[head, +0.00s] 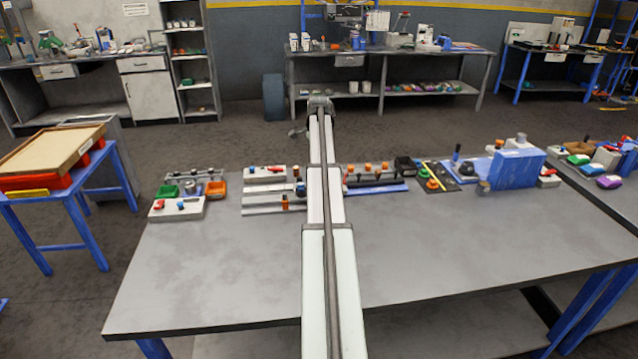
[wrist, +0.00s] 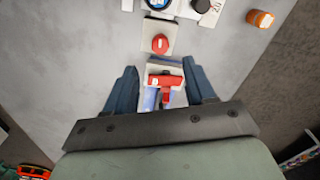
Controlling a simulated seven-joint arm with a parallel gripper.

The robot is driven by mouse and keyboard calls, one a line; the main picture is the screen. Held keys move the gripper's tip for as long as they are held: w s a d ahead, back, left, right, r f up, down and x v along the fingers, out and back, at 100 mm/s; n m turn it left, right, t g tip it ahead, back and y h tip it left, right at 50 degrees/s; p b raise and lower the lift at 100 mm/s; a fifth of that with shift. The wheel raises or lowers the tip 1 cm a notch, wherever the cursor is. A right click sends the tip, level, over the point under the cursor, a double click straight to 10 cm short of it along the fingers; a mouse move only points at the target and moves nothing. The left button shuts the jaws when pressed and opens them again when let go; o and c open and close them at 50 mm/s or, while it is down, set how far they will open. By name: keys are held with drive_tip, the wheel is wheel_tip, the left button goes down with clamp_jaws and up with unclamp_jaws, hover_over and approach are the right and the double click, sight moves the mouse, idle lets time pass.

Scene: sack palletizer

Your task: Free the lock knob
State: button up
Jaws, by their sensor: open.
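In the wrist view, a round red knob (wrist: 160,43) with a small white mark sits on a pale block (wrist: 157,30). Nearer to me, a red T-shaped handle (wrist: 165,80) shows on a pale housing, between my fingers in the picture. I cannot tell for sure which of the two is the lock knob. My gripper (wrist: 162,68) is open, its two dark blue fingers on either side of the red handle. I see no clear contact, and the height above the handle is hard to judge. The handle's lower part is partly hidden by the gripper body.
Blue (wrist: 157,4) and black (wrist: 200,5) round parts stand beyond the red knob, with an orange cylinder (wrist: 260,19) to the right. In the head view, several fixtures line the far edge of the grey table (head: 230,270); its front is clear. My arm crosses the middle.

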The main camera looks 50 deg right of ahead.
wheel_tip(320, 180, down, 9)
drive_tip(key=shift+r, duration=0.1)
idle(0.3)
clamp_jaws()
idle(0.5)
